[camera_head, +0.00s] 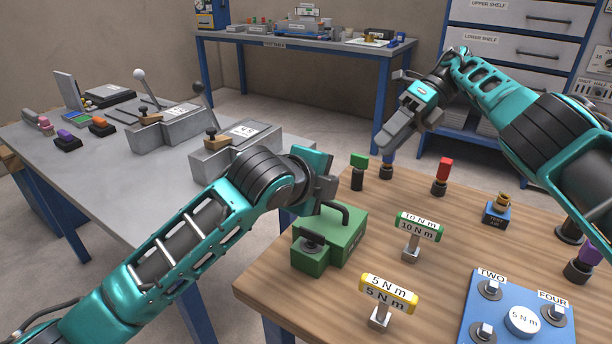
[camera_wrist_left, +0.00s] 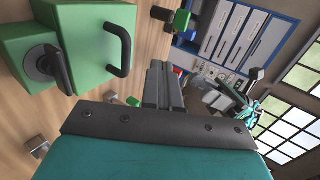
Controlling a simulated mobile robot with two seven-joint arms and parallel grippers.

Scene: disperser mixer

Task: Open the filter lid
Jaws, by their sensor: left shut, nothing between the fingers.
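The green filter box (camera_head: 342,241) stands on the wooden table, its lid looking closed. A black arched handle (camera_head: 334,212) is on top and a dark round latch (camera_head: 312,241) is on the lower front block. The left wrist view shows the same green box (camera_wrist_left: 98,22), the handle (camera_wrist_left: 121,48) and the latch (camera_wrist_left: 45,66). My left gripper (camera_head: 326,188) is just behind and above the handle, apart from it; its fingers (camera_wrist_left: 160,72) are together and empty. My right gripper (camera_head: 395,132) hangs above the table's far edge, away from the box; its finger gap is unclear.
Torque tools labelled 10 N m (camera_head: 418,228) and 5 N m (camera_head: 388,293) stand right of the box. A blue panel (camera_head: 512,310) is at front right. Green-, red- and purple-topped pieces stand along the far and right edges. A grey table (camera_head: 90,190) with devices is at left.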

